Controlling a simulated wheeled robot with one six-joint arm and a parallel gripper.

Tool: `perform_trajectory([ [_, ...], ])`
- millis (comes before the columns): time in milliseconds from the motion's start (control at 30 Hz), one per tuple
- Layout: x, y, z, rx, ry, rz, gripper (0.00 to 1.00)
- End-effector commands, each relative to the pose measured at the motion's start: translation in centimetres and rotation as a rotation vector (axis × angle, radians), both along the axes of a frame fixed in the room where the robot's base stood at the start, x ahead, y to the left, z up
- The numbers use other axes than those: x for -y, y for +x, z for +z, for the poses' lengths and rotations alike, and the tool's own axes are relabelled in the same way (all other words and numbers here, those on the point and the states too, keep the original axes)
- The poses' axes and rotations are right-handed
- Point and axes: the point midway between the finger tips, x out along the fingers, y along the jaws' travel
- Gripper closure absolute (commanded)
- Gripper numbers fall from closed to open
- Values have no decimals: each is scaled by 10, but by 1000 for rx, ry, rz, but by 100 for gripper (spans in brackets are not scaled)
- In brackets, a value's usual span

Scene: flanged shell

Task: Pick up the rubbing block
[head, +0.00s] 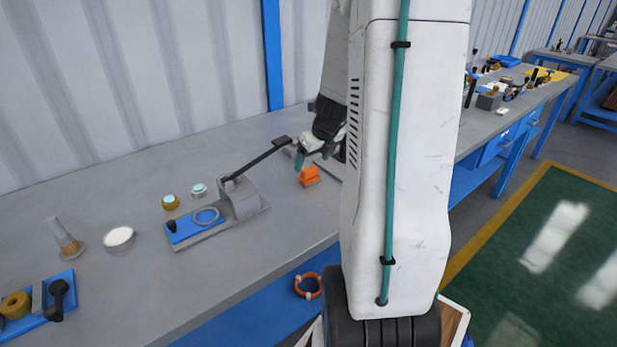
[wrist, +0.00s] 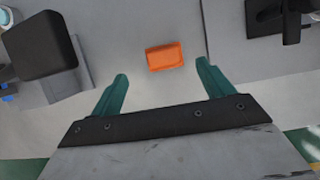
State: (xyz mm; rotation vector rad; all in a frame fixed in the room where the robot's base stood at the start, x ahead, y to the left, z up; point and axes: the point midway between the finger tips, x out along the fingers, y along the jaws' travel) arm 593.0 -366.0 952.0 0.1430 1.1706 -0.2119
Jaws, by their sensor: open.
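The rubbing block, an orange block (head: 309,176), lies on the grey workbench (head: 120,283) to the right of the lever press. In the wrist view the orange block (wrist: 164,57) sits just beyond the fingertips, roughly midway between them. My gripper (head: 312,156) is above and behind the block in the head view, partly hidden by my arm. In the wrist view my gripper (wrist: 161,72) shows two teal fingers spread wide, with nothing between them. The block does not touch either finger.
A lever press (head: 240,198) with a long dark handle stands left of the block. A dark fixture (wrist: 276,15) is at the upper right in the wrist view. A white dish (head: 119,238) and a blue tray (head: 62,290) lie farther left. Bare bench surrounds the block.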

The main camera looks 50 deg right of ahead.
Motion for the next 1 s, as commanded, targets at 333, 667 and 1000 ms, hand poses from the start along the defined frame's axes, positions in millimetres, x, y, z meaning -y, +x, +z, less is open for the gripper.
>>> perform_trajectory([
  [333, 11, 17, -41, -4, 2, 4, 20],
  [667, 12, 24, -58, -1, -2, 5, 20],
  [1000, 12, 24, -58, -1, -2, 5, 71],
])
